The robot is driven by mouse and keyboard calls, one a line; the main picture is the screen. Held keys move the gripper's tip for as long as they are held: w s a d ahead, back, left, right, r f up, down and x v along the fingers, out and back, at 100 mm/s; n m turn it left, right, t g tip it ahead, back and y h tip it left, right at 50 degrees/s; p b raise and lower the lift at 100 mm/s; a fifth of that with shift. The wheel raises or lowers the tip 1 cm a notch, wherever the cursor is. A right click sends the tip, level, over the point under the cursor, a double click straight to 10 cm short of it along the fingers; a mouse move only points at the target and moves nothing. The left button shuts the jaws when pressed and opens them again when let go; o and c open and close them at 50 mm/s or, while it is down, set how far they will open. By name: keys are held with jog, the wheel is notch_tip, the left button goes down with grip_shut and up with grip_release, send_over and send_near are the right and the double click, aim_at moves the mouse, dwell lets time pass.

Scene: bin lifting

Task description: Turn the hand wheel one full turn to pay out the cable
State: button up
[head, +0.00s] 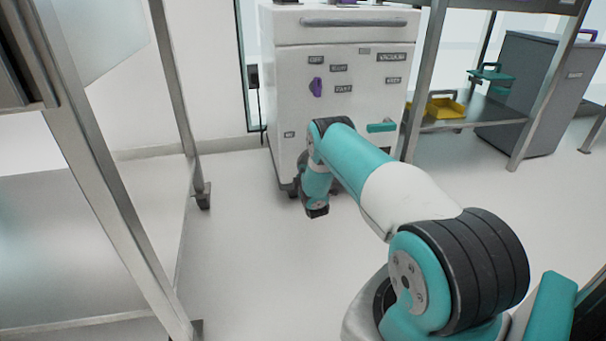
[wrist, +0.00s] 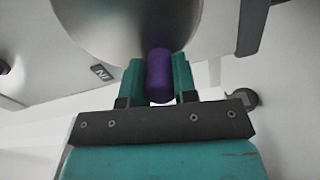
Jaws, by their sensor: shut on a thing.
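In the wrist view, my gripper (wrist: 159,76) has its two teal fingers on either side of a purple handle (wrist: 159,62) and is shut on it. The handle is a short upright cylinder standing in front of a round, shiny grey metal surface (wrist: 118,32), which looks like the hand wheel; its upper part is cut off by the frame. In the head view, my arm reaches to the lower front of a white cabinet (head: 285,100). There the wheel, the purple handle and the fingers are hidden behind my arm. No cable can be made out.
The cabinet front has several small labels, a purple knob (head: 316,87) and a teal handle (head: 381,127). A metal-framed rack (head: 130,200) stands at the left. A shelf with a yellow tray (head: 445,108) and a grey cabinet (head: 530,90) stand at the right. The floor between is clear.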

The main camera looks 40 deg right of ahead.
jog(key=shift+f+n, duration=0.3)
jog(key=shift+n, duration=0.2)
jog(key=o, duration=0.9)
jog(key=shift+p+v, duration=8.75)
jog(key=shift+p, duration=0.1)
jog(key=shift+w, duration=0.15)
